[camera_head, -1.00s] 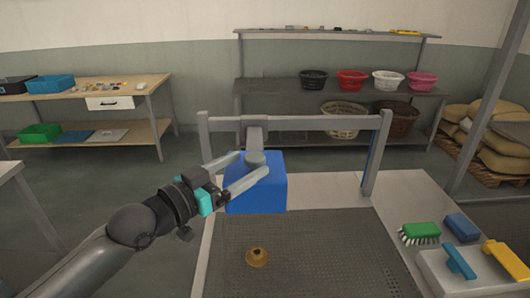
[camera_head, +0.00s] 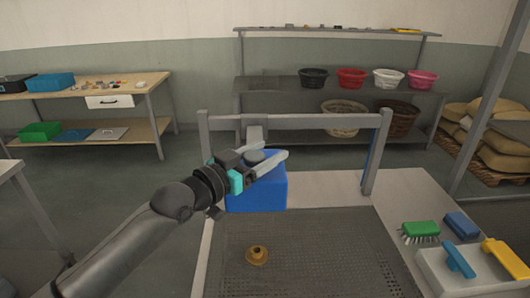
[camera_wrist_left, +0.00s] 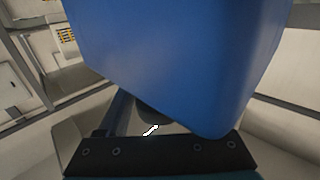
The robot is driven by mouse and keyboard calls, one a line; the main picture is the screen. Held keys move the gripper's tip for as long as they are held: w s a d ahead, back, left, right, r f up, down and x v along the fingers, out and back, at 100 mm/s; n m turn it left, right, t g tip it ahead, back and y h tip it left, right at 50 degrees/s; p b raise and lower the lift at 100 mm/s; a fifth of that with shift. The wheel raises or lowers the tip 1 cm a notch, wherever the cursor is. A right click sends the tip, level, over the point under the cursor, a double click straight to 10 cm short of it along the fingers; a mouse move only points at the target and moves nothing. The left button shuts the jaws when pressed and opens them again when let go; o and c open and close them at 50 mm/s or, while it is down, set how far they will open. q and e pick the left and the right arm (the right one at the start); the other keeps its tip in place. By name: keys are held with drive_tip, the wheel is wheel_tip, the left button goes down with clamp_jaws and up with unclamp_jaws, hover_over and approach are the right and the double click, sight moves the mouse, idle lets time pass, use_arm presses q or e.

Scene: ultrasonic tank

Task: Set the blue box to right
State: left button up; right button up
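The blue box (camera_head: 258,198) stands at the back left of the tank's perforated grey top, under the grey frame. My left gripper (camera_head: 270,154) reaches over the box from the left in the head view. Its fingers look spread apart, and one lies across the box's upper part. In the left wrist view, the blue box (camera_wrist_left: 175,60) fills the upper middle, very close and slanted. Whether the fingers touch it is hidden. My right gripper is in neither view.
A grey frame (camera_head: 320,122) spans the bench behind the box. A small brown cone-shaped piece (camera_head: 257,256) lies on the perforated top (camera_head: 330,250). A green brush (camera_head: 420,230), a blue block (camera_head: 461,226) and a yellow-handled tool (camera_head: 505,258) are at the right.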

use_arm(q)
clamp_jaws()
idle(0.3)
idle(0.3)
